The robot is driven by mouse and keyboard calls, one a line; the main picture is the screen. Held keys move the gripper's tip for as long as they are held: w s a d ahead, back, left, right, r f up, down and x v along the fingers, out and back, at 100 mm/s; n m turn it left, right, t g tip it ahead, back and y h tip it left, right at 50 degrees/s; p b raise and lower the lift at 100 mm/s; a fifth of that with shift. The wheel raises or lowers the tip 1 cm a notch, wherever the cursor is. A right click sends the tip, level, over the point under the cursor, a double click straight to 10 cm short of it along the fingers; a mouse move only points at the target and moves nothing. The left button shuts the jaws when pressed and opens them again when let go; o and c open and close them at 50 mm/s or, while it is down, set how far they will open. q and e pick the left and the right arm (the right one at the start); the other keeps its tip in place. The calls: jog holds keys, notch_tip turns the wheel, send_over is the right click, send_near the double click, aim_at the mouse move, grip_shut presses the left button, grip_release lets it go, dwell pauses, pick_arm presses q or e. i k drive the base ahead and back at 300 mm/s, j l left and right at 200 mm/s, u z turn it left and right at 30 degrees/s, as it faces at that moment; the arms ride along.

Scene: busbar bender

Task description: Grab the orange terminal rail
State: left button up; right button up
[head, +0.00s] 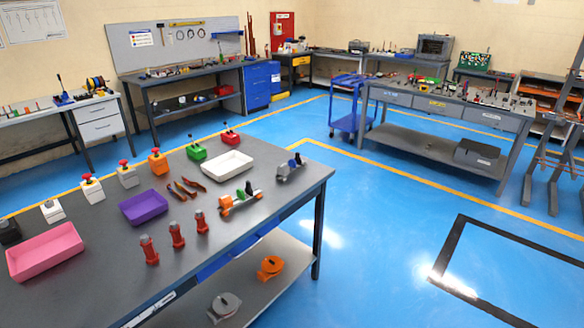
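The orange terminal rail (228,207) lies on the grey workbench (95,290), near its right front edge. It has an orange base at its left end, with green and dark blocks standing on it. A similar grey terminal rail (284,177) with blue and grey blocks lies behind it to the right, apart from it. Neither of my grippers is in view.
Left of the orange rail stand several red posts (177,235), with bent copper pieces (180,190) behind. Purple (143,207), white (227,166) and pink (45,252) trays sit on the bench. A blue cart (350,105) stands beyond. Blue floor right of the bench is clear.

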aim_at(225, 202)
jog(key=u, duration=0.2)
jog(key=i+l+u, duration=0.25)
jog(key=u, duration=0.25)
jog(key=i+l+u, duration=0.25)
jog(key=l+u, duration=0.25)
jog(key=i+l, duration=0.15)
jog(key=l, duration=0.2)
jog(key=i+l+u, duration=0.1)
jog(key=l, duration=0.25)
jog(key=i+l, duration=0.2)
jog(key=l, duration=0.15)
jog(key=i+l+u, duration=0.1)
jog(key=l, duration=0.25)
jog(key=i+l, duration=0.2)
jog(key=l, duration=0.15)
jog(key=u, duration=0.05)
